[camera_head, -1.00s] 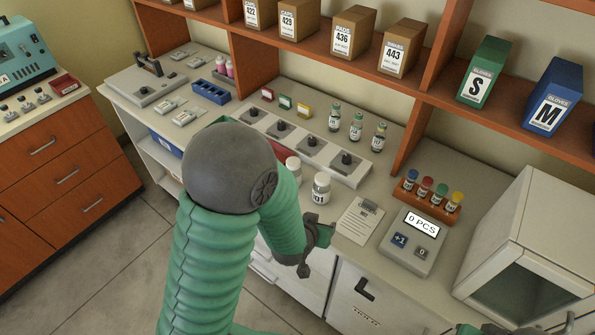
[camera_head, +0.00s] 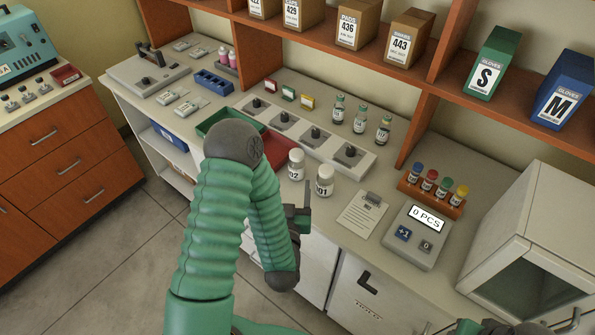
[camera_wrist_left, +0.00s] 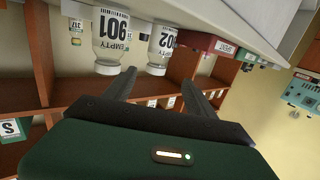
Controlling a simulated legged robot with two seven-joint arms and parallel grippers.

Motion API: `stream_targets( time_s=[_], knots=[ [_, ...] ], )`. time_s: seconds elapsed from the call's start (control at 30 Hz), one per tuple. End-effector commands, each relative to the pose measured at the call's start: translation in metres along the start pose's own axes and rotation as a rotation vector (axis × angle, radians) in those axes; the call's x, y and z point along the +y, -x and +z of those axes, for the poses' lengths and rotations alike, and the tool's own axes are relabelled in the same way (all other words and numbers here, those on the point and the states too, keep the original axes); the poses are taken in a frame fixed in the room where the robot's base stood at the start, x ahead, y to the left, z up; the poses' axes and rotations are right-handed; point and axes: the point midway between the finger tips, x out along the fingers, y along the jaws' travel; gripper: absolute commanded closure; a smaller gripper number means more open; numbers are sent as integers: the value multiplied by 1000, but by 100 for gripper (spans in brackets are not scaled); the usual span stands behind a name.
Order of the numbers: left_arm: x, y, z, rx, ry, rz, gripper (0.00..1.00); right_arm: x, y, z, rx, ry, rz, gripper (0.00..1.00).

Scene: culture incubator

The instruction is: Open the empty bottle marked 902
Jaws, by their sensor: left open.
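The white-capped bottle marked 902 (camera_head: 296,165) stands upright on the counter. A similar bottle marked 901 (camera_head: 324,182) stands just to its right. In the left wrist view, which is upside down, both show EMPTY labels and caps: 902 (camera_wrist_left: 160,45) and 901 (camera_wrist_left: 112,42). My left gripper (camera_head: 304,200) is at the counter's front edge, just in front of the bottles. Its fingers (camera_wrist_left: 157,86) are apart and empty, pointing toward the bottles without visibly holding either. My right gripper is only partly visible at the bottom right; its jaws are unclear.
A red tray (camera_head: 283,150) and green tray (camera_head: 222,117) lie left of the bottles. Behind are a row of knobbed grey units (camera_head: 318,140) and several small vials (camera_head: 360,120). A clipboard (camera_head: 362,214) and counter device (camera_head: 416,236) lie to the right.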

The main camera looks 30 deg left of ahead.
Motion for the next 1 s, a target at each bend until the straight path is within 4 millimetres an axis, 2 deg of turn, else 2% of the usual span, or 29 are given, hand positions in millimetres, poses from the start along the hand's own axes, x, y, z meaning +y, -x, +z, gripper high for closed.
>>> stream_targets(
  time_s=[0.07, 0.17, 0.23, 0.33, 0.57, 0.73, 0.83, 1.0],
  knots=[
    [-4, -8, -2, 19, 2, -6, 35, 0, -11, 3, 0, 0, 0, 64],
    [-2, -35, 0, 28, -2, -3, 35, 0, -32, 7, 0, 0, 0, 64],
    [-1, -53, -9, 21, -2, -1, 35, 0, -21, 6, -1, 0, 0, 64],
    [0, -76, -9, 19, -2, 0, 35, 0, -19, 4, 1, 0, 0, 64],
    [2, -103, -10, 17, -2, 2, 35, 0, -16, 4, 0, 0, 0, 64],
    [8, -134, -12, 17, -1, 1, 35, 0, -12, 3, 0, 0, 0, 64],
    [8, -144, -11, 16, -3, 2, 35, 0, -12, 3, 0, 0, 0, 64],
    [8, -146, -11, 16, -4, 3, 35, 0, -12, 3, 0, 0, 0, 64]
  ],
)
